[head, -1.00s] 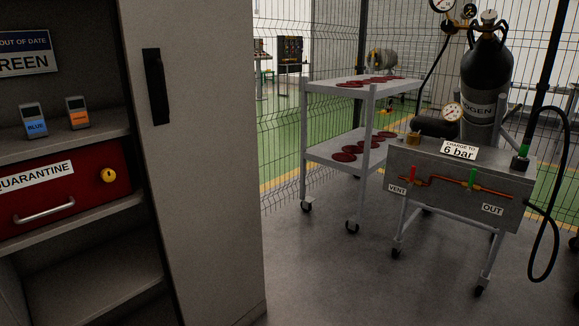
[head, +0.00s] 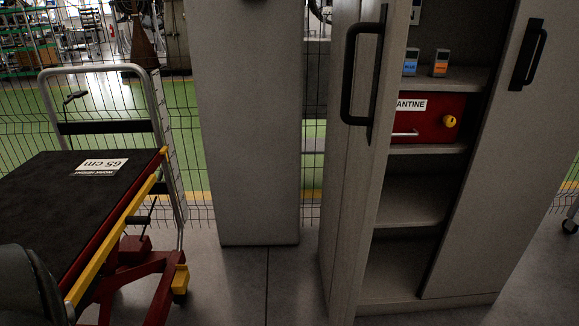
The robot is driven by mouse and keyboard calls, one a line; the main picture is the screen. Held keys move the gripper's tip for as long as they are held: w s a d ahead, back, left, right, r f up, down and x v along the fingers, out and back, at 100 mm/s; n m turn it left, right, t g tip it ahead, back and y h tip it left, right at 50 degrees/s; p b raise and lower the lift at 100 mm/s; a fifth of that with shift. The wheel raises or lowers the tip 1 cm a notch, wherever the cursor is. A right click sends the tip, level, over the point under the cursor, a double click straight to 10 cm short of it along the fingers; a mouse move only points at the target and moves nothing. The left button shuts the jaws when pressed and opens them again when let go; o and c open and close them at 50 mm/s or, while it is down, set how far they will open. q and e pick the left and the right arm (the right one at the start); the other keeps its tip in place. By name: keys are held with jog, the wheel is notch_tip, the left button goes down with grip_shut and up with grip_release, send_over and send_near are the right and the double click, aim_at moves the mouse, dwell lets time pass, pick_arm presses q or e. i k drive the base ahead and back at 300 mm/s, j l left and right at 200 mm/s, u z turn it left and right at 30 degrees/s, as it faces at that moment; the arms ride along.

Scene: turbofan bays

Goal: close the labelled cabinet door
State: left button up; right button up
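The grey cabinet (head: 405,296) stands right of centre in the head view. Its left door (head: 349,200) stands open, swung out toward me and seen at a steep angle, with a black bar handle (head: 350,80). The right door (head: 490,190) appears shut, with a black handle (head: 528,55). Through the open left side I see shelves, a blue-labelled device (head: 411,62), an orange-labelled device (head: 440,63) and a red quarantine drawer (head: 428,123) with a yellow lock. A label inside at the top is mostly cut off. Neither gripper is in view.
A lift table (head: 60,190) with a dark top, yellow-edged side and grey push handle stands at the left. A grey pillar (head: 250,130) stands between it and the cabinet, before a wire fence (head: 25,110). Bare floor (head: 235,290) lies between table and cabinet.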

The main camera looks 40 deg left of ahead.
aim_at(382, 27)
jog(key=k+j+u, duration=0.3)
jog(key=j, duration=0.45)
jog(key=k+j+z, duration=0.2)
jog(key=k, duration=0.25)
jog(key=l, duration=0.05)
